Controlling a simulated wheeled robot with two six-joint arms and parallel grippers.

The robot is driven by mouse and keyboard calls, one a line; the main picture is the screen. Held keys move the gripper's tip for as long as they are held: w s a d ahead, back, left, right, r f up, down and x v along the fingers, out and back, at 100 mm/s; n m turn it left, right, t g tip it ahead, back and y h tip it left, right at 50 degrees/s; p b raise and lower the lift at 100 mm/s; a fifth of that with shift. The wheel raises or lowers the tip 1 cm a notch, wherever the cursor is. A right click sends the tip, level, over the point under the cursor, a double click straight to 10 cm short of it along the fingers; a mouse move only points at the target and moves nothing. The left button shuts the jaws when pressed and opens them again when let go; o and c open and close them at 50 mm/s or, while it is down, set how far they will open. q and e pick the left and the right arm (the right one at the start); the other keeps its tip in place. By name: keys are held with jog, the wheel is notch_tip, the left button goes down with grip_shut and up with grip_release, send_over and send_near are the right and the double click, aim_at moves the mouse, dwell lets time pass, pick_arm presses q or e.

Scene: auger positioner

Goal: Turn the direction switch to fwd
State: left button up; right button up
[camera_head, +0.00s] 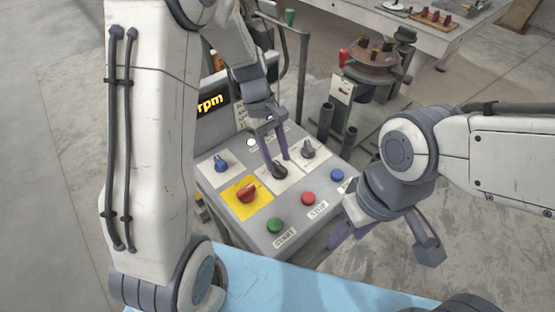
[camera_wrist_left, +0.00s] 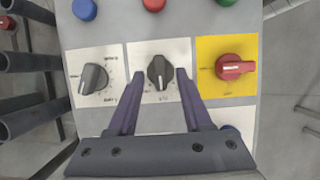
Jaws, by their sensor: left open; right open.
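A grey control panel (camera_head: 240,218) carries several knobs and buttons. A black knob (camera_head: 279,172) on a white plate is in its middle; in the left wrist view it (camera_wrist_left: 160,73) points nearly straight up-down. Its printed label is too small to read, so I cannot tell surely that it is the direction switch. My left gripper (camera_head: 276,162) is open, with its fingertips on either side of this knob; the left wrist view shows gaps between the fingers (camera_wrist_left: 158,78) and the knob. My right gripper (camera_head: 386,243) is open and empty, right of the panel's front corner.
Another black knob (camera_head: 309,149), a red knob (camera_head: 247,194) on yellow and a blue knob (camera_head: 221,164) surround the middle one. Green (camera_head: 275,226), red (camera_head: 308,199) and blue (camera_head: 337,175) buttons line the front. An rpm display (camera_head: 211,103) stands behind.

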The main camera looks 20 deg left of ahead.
pick_arm(q)
jog(key=shift+x, duration=0.75)
grip_shut()
